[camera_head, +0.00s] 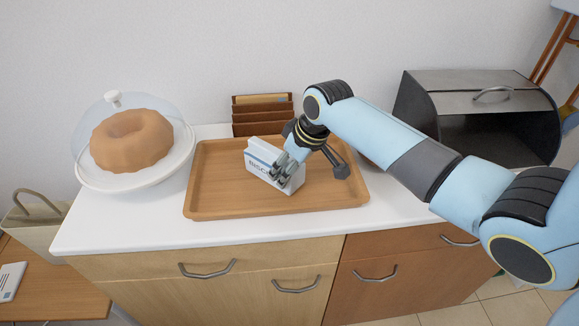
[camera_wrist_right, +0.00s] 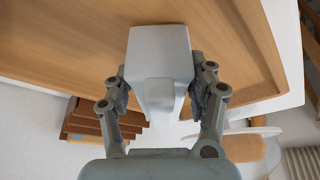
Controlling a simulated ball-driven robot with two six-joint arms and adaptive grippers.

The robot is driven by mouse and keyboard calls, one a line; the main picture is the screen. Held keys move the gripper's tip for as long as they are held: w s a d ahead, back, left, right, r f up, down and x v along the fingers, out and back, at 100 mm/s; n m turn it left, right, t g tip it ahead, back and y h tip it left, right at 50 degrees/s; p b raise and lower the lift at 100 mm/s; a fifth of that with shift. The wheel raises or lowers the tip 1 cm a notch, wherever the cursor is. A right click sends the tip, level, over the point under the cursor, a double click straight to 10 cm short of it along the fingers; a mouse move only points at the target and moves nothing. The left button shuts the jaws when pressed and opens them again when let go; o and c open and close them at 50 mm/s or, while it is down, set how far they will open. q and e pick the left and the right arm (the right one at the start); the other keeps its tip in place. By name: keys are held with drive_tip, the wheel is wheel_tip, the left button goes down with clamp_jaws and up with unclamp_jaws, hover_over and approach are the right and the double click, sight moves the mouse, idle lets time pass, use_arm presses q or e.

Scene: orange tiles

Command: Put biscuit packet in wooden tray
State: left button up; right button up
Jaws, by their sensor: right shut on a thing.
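I cannot tell whether the packet's underside touches the tray floor. The fingers hide part of the packet's front. My left gripper is not in view.
A ring cake (camera_head: 131,141) under a clear dome stands left of the tray. A wooden letter rack (camera_head: 262,113) is behind the tray. A bread bin (camera_head: 479,113) with a dark opening stands at the right. The counter's front strip (camera_head: 150,233) is clear.

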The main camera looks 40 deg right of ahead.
drive_tip(key=o, duration=0.9)
drive_tip(key=shift+f, duration=0.15)
drive_tip(key=o, duration=0.5)
drive_tip(key=shift+c, duration=0.2)
drive_tip(key=shift+r, duration=0.25)
drive_tip(key=v, duration=1.1)
drive_tip(key=shift+s+r+p, duration=0.2)
drive_tip(key=shift+r+p, duration=0.1)
drive_tip(key=shift+r, duration=0.05)
drive_tip(key=shift+d, duration=0.1)
